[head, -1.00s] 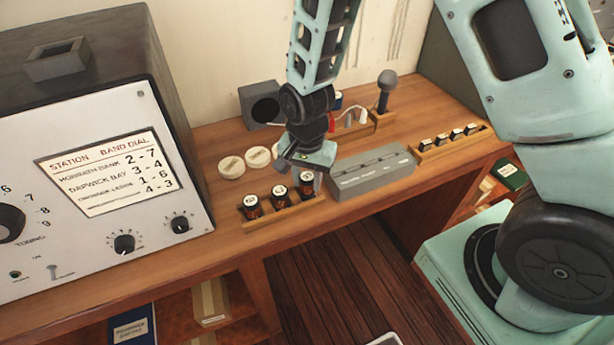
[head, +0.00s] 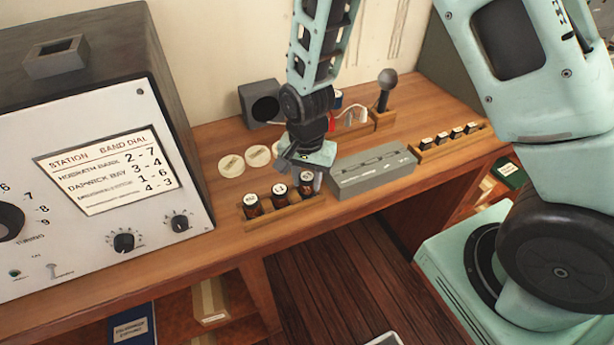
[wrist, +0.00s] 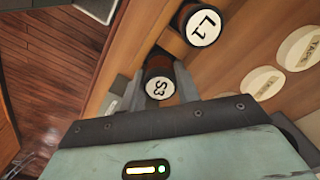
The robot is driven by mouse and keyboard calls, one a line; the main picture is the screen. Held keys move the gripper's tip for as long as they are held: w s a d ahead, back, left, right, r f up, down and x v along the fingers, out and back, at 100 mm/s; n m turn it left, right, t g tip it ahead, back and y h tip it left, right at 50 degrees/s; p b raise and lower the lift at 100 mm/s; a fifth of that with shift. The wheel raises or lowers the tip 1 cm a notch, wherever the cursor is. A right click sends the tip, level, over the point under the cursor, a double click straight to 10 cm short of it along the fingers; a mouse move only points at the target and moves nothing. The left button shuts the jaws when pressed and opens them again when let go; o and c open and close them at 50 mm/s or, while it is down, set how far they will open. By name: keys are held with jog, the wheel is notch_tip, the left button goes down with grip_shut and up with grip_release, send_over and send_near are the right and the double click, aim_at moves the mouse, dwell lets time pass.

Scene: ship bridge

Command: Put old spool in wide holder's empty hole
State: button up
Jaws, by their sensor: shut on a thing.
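A wooden holder (head: 258,222) on the desk has a row of three brown spools with white tops. The left spool (head: 252,206) and the middle spool (head: 279,196) stand upright in it.
A grey box (head: 372,172) stands close right of the holder. Beyond it is a rack with several small dark pieces (head: 450,139). Pale discs (head: 231,165) lie behind the holder. A large radio (head: 100,190) stands left. The desk's front edge is close.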

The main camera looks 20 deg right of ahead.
jog(key=shift+f, duration=0.55)
dwell(2.5)
jog(key=o, duration=1.1)
jog(key=shift+c, duration=0.2)
notch_tip(320, 180, up, 17)
jog(key=b, duration=0.3)
jog(key=shift+r, duration=0.2)
jog(key=s+a+f+n+b, duration=0.1)
jog(key=s+a+n, duration=0.2)
jog(key=s+n, duration=0.5)
jog(key=s+a+f+n+b, duration=0.1)
jog(key=s+a+n, duration=0.2)
jog(key=s+n, duration=0.5)
jog(key=s, duration=0.4)
jog(key=shift+f+y, duration=0.15)
jog(key=shift+y, duration=0.15)
